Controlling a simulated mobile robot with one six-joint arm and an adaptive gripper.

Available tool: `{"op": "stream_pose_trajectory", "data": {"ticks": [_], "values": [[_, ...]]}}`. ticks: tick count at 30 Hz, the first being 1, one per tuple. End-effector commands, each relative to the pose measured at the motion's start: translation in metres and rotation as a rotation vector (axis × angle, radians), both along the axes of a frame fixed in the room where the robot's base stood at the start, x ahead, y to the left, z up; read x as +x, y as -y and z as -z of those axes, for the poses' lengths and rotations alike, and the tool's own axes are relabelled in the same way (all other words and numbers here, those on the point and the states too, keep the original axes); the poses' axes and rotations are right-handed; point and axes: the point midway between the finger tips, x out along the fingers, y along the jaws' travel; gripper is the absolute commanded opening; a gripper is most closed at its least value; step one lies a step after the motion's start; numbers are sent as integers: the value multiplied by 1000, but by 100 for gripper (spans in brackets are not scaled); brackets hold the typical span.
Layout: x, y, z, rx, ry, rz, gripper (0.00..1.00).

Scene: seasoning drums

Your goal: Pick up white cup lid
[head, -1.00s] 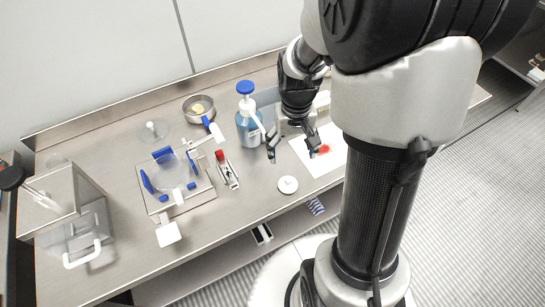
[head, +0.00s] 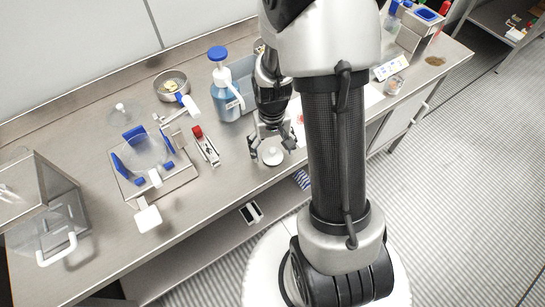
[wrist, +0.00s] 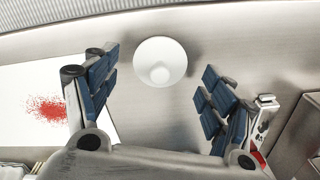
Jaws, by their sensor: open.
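The white cup lid (head: 272,156) is a small round disc with a raised knob, lying on the steel table near its front edge. In the wrist view the lid (wrist: 160,62) lies ahead of and between the fingertips, apart from both. My gripper (head: 272,148) is open and empty, pointing down above the lid in the head view. In the wrist view its blue-padded fingers (wrist: 158,85) are spread wide on either side.
A white sheet with red powder (wrist: 48,108) lies beside the left finger. A red-and-silver stapler-like tool (head: 206,146) is left of the gripper. A glass plate device with blue clamps (head: 148,158) is further left.

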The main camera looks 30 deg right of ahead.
Motion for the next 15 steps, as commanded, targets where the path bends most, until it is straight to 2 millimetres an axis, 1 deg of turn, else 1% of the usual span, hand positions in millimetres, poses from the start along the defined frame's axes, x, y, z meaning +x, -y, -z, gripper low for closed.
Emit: {"op": "stream_pose_trajectory", "data": {"ticks": [1,3,9,15], "values": [[-1,0,10,1,-3,0,76],[-1,0,14,1,-2,0,76],[0,0,13,0,0,0,76],[0,0,13,0,0,0,63]]}}
